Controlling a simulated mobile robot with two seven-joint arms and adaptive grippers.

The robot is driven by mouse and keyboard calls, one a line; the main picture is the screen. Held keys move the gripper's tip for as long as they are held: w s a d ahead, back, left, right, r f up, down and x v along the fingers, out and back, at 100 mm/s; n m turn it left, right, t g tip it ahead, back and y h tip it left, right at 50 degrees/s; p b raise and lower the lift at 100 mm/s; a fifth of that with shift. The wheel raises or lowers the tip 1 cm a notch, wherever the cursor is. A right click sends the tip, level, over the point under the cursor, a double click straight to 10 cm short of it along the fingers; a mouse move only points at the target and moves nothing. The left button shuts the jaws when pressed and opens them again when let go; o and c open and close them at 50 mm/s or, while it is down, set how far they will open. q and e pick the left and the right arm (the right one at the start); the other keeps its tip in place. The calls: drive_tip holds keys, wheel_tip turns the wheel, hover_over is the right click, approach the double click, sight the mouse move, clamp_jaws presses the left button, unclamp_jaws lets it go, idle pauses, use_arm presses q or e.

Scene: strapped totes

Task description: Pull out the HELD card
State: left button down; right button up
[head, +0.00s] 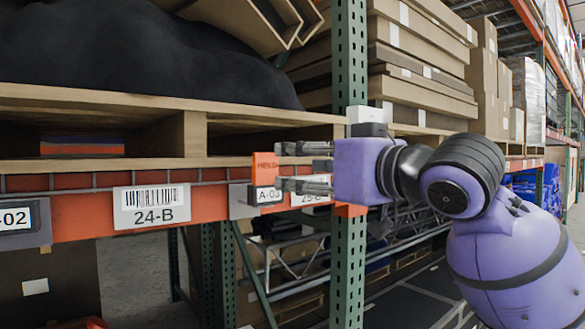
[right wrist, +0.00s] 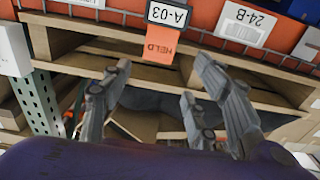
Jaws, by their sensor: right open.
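The orange HELD card (head: 264,164) stands upright in a grey label holder marked A-03 (head: 266,195) on the orange shelf beam. My right gripper (head: 281,167) is open just right of the card, with fingers above and below each other and tips close to the card's right edge. In the right wrist view the picture is upside down. There the HELD card (right wrist: 160,48) hangs from the A-03 holder (right wrist: 167,14), in front of the gap between the open fingers (right wrist: 163,68). Contact cannot be told. My left gripper is not in view.
A 24-B label (head: 152,206) sits left of the card and a 25-B label (head: 310,194) lies partly behind my gripper. A wooden pallet (head: 190,135) with a black-covered load rests above the beam. A green rack upright (head: 349,262) stands behind my right gripper.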

sight(267, 165)
drive_tip(key=x, duration=1.3)
drive_tip(key=shift+f, duration=0.1)
drive_tip(key=c, duration=1.1)
drive_tip(key=shift+r, duration=2.55)
drive_tip(key=shift+s+d, duration=0.1)
drive_tip(key=shift+d, duration=0.05)
drive_tip(key=shift+v, duration=4.95)
